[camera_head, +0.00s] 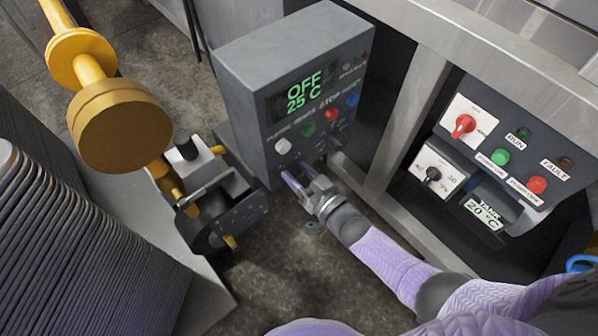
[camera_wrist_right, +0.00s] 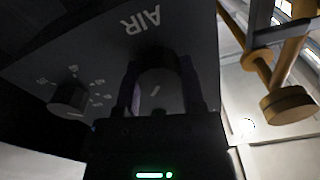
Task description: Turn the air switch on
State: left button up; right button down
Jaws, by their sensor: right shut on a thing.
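The grey control box (camera_head: 240,75) stands upright at the upper middle of the head view. Its display (camera_head: 304,90) reads OFF and 25 C. In the right wrist view, the AIR label (camera_wrist_right: 144,20) is on the panel, and the round air switch knob (camera_wrist_right: 158,92) with a light mark sits below it. My right gripper (camera_head: 296,181) is at the lower front of the box. In the right wrist view its two fingers (camera_wrist_right: 160,88) lie on both sides of the air switch, shut on it. My left gripper is not in view.
Another dial (camera_wrist_right: 68,97) sits beside the air switch. White, green, red and blue buttons (camera_head: 307,129) line the box above my gripper. A second panel (camera_head: 500,160) with a red knob is at right. Yellow machinery (camera_head: 125,125) and stacked dark plates (camera_head: 80,240) are at left.

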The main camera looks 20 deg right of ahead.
jog(key=shift+c, duration=1.7)
grip_release()
jog(key=shift+o, duration=0.8)
pick_arm(q)
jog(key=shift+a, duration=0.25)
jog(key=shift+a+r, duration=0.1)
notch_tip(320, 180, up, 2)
jog(key=p, duration=0.3)
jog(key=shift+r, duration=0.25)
pick_arm(e)
jog(key=v, duration=1)
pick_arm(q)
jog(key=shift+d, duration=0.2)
